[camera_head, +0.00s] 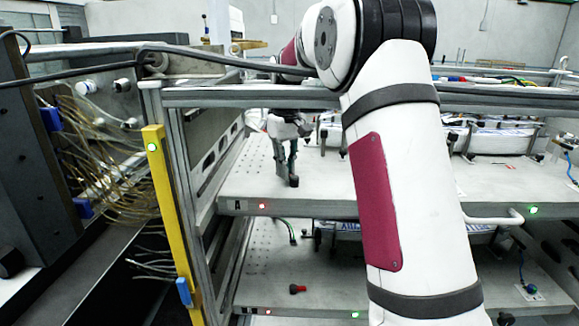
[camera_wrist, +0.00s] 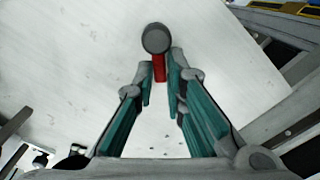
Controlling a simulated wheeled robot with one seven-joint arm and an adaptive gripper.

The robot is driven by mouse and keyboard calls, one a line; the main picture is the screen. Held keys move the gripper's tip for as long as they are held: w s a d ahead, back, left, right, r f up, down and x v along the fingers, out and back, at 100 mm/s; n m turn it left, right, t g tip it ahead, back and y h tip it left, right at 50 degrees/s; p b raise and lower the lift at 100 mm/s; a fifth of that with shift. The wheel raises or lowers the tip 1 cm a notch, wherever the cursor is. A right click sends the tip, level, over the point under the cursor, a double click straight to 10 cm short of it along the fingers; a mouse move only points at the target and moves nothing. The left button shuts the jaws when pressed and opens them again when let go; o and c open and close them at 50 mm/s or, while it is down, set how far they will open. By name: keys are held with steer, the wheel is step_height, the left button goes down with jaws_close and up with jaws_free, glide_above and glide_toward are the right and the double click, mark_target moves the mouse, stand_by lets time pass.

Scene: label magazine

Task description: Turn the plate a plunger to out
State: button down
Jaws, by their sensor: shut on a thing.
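The plate a plunger has a round dark grey hub (camera_wrist: 155,38) and a short red lever (camera_wrist: 159,68). In the wrist view the lever points from the hub back toward my gripper (camera_wrist: 160,84). My fingertips are closed on either side of the red lever, and the hub lies just beyond them. In the head view my gripper (camera_head: 286,176) reaches down to the upper plate marked A (camera_head: 330,204), near its left front corner. The dark hub (camera_head: 294,181) shows beside the fingertips, while the red lever is hidden there.
A lower plate (camera_head: 400,295) carries a similar red and black plunger (camera_head: 298,289). Red lamps (camera_head: 263,207) and green lamps (camera_head: 534,210) sit on the plate edges. A rail (camera_head: 250,97) crosses above plate A. A yellow post (camera_head: 165,210) stands left, beside bundled hoses (camera_head: 105,150).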

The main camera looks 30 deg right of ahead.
steer(key=shift+s+n+p, duration=0.15)
steer(key=shift+n+p, duration=0.05)
steer(key=shift+n, duration=0.85)
steer(key=shift+s+n+p, duration=0.15)
steer(key=shift+n+p, duration=0.05)
steer(key=shift+n, duration=0.85)
steer(key=shift+a, duration=0.1)
steer(key=c, duration=1.7)
jaws_free()
steer(key=shift+a, duration=0.1)
steer(key=shift+r, duration=0.1)
step_height(320, 180, up, 12)
steer(key=shift+f, duration=0.1)
